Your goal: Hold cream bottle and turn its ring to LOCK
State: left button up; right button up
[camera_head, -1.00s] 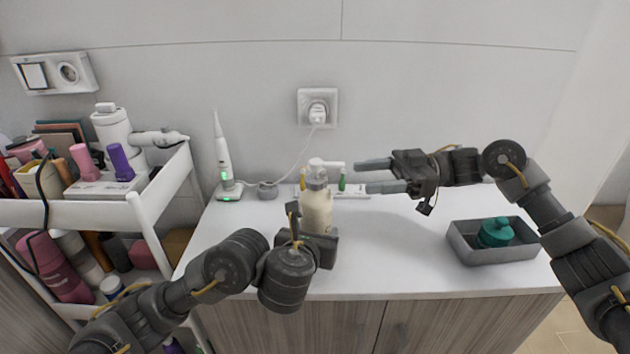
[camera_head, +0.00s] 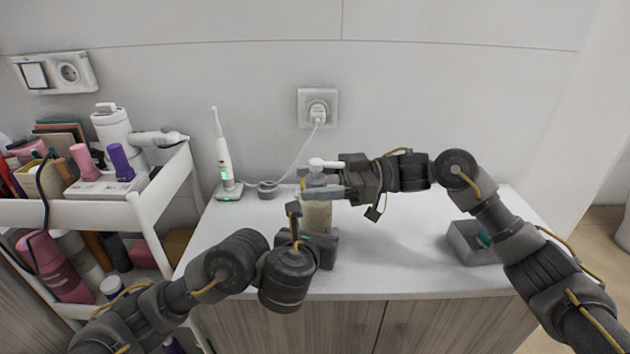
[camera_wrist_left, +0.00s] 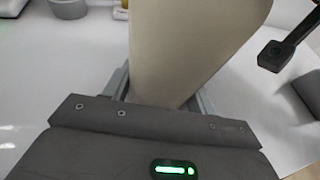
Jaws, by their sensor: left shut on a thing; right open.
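The cream bottle (camera_head: 317,217) stands upright on the white counter, its white pump head (camera_head: 324,164) showing above the fingers. Its cream body also fills the middle of the left wrist view (camera_wrist_left: 190,45). My left gripper (camera_head: 312,238) is shut on the lower body of the bottle. My right gripper (camera_head: 322,187) is open, its fingers level with the bottle's neck, one on the near side and one apparently on the far side. The ring at the neck is mostly hidden behind these fingers, and its marks cannot be read.
An electric toothbrush (camera_head: 224,165) on its charger stands left of the bottle, with a small grey cup (camera_head: 267,190) beside it. A grey tray (camera_head: 465,243) at the right is partly covered by my right arm. A loaded white cart (camera_head: 80,212) stands at the left.

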jog(key=shift+c, duration=0.5)
jog(key=c, duration=0.9)
jog(key=n+g+h, duration=0.1)
jog(key=n+g, duration=0.1)
jog(key=n+g+h, duration=0.1)
jog(key=g, duration=0.2)
jog(key=shift+s+a+f+n+g, duration=0.1)
jog(key=shift+a+n+g, duration=0.05)
jog(key=shift+n+g, duration=0.2)
jog(key=shift+a+n+g+h, duration=0.1)
jog(key=shift+n+g+h, duration=0.7)
jog(key=shift+n+g, duration=0.2)
jog(key=shift+d+n+g+h, duration=0.2)
jog(key=shift+n+g+h, duration=1.05)
jog(key=shift+g+h, duration=0.25)
jog(key=shift+d+n+g+h, duration=0.15)
jog(key=shift+n+g+h, duration=0.25)
jog(key=shift+g, duration=0.05)
